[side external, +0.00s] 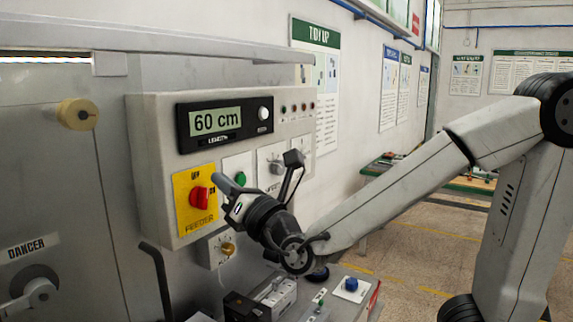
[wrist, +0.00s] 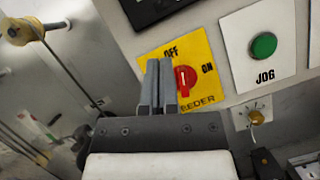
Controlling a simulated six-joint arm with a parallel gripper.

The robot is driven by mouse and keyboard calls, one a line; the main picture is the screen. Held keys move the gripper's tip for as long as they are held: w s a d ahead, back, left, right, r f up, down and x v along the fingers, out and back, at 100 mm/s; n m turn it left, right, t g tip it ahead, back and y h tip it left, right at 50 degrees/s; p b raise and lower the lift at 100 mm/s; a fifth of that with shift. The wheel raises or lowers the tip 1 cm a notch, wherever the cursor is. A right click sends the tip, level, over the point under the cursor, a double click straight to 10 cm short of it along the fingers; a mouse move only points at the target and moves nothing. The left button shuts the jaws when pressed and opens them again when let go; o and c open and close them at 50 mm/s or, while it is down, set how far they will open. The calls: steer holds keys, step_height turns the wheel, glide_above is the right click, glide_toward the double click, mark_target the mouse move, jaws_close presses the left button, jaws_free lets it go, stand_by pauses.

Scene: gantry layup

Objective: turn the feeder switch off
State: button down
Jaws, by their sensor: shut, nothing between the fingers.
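The feeder switch is a red rotary knob (side external: 201,197) on a yellow plate (side external: 183,222) marked OFF, ON and FEEDER, on the grey control box. In the wrist view the red knob (wrist: 185,80) shows just right of my fingers, with OFF above left and ON to its right. I cannot tell exactly which mark the knob points to. My gripper (side external: 222,181) is shut and empty in front of the panel, near the knob. In the wrist view my gripper (wrist: 160,64) covers part of the yellow plate. Whether it touches the knob is unclear.
A green JOG button (wrist: 263,45) sits right of the feeder plate. A display reading 60 cm (side external: 217,121) is above. A brass knob (side external: 228,248) is below. A bent dark lever (side external: 157,270) stands at lower left.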

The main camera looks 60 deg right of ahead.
mark_target(192, 204)
steer(key=s+a+f+m+g, duration=0.1)
steer(key=a+m, duration=0.3)
steer(key=m, duration=0.5)
steer(key=s+a+f+m+g+h, duration=0.1)
steer(key=s+a+m+g, duration=0.3)
steer(key=m, duration=0.5)
steer(key=shift+f, duration=0.7)
steer(key=shift+w, duration=0.1)
steer(key=x, duration=0.9)
steer(key=shift+w+d, duration=0.2)
steer(key=shift+w, duration=0.05)
steer(key=shift+w+d+f, duration=0.1)
steer(key=shift+d+f, duration=0.15)
steer(key=shift+d, duration=0.6)
steer(key=shift+d+f, duration=0.15)
steer(key=shift+d, duration=0.4)
steer(key=shift+d+f, duration=0.15)
steer(key=shift+d, duration=0.4)
